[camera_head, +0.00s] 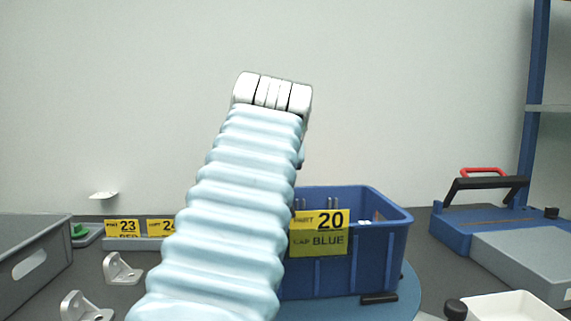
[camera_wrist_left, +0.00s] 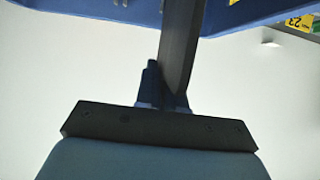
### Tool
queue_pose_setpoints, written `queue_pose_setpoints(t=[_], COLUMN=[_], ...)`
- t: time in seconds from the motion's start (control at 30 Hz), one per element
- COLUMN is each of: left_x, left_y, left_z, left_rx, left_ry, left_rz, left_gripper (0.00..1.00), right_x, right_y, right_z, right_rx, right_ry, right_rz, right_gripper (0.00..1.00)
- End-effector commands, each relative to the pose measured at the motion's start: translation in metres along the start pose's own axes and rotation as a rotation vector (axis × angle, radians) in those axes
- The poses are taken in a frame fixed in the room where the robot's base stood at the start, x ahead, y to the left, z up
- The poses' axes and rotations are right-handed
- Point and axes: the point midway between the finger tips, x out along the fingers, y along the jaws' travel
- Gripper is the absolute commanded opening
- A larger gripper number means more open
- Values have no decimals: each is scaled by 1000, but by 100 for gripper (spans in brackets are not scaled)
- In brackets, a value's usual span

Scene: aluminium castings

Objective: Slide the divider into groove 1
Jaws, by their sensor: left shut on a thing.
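The blue bin (camera_head: 375,245) stands upright with a yellow label (camera_head: 319,233) reading "20" and "BLUE". Pale upright strips show at its inner back wall; I cannot tell which groove is which. My left arm, in a pale blue ribbed sleeve, covers the bin's left part in the head view and hides the gripper there. In the left wrist view my left gripper (camera_wrist_left: 163,98) is shut on the divider (camera_wrist_left: 182,45), a dark narrow strip seen edge-on. The divider reaches up to the bin's blue wall (camera_wrist_left: 90,10) at the top; I cannot tell whether they touch. My right gripper is out of view.
The bin stands on a blue round base (camera_head: 408,295). Left are a grey crate (camera_head: 40,262), metal brackets (camera_head: 120,270) and yellow labels (camera_head: 122,228). Right are a blue case (camera_head: 470,222), a grey box (camera_head: 525,262) and a white tray (camera_head: 510,308).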

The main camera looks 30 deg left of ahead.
Motion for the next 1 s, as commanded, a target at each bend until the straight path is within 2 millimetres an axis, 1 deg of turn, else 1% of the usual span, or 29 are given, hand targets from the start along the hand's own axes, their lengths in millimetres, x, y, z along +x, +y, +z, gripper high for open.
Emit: queue_pose_setpoints(t=[1.0], left_x=[11], left_y=[0], left_z=[24], left_rx=[0], left_ry=[1], left_rz=[1], left_gripper=[0], right_x=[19], right_y=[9], right_z=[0], right_rx=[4], right_ry=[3], right_rz=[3], right_gripper=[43])
